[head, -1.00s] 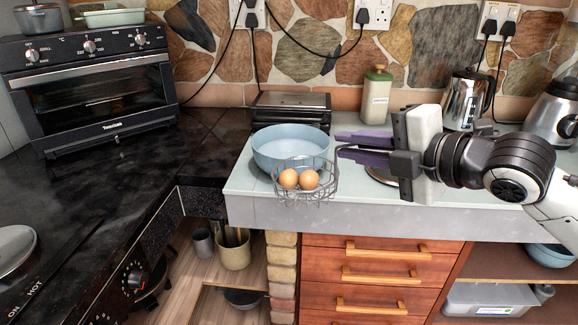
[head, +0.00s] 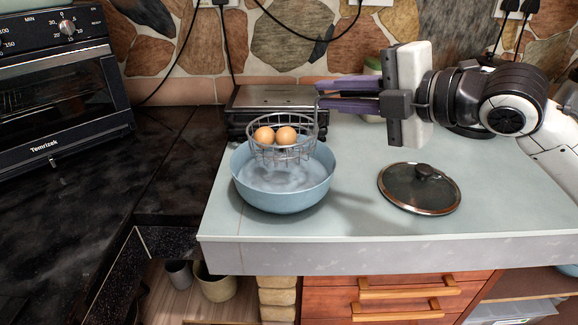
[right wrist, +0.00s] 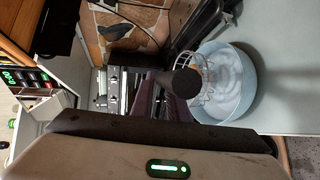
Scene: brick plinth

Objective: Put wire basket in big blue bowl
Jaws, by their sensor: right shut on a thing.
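The grey wire basket (head: 283,151) holds two brown eggs (head: 275,136). It is roughly upright, with its lower part over the opening of the big blue bowl (head: 285,199). I cannot tell whether it touches the bowl. My right gripper (head: 322,96) comes from the right, its purple fingers shut on the basket at its right side. In the right wrist view, the bowl (right wrist: 248,100) lies beyond the fingers, and part of the basket's wire (right wrist: 208,72) shows before it; a dark round shape partly hides it. My left gripper is out of view.
A glass lid (head: 420,190) with a dark knob lies right of the bowl on the pale counter (head: 340,225). A flat metal appliance (head: 275,98) stands right behind the bowl. A black oven (head: 50,90) is at left. The counter's front is clear.

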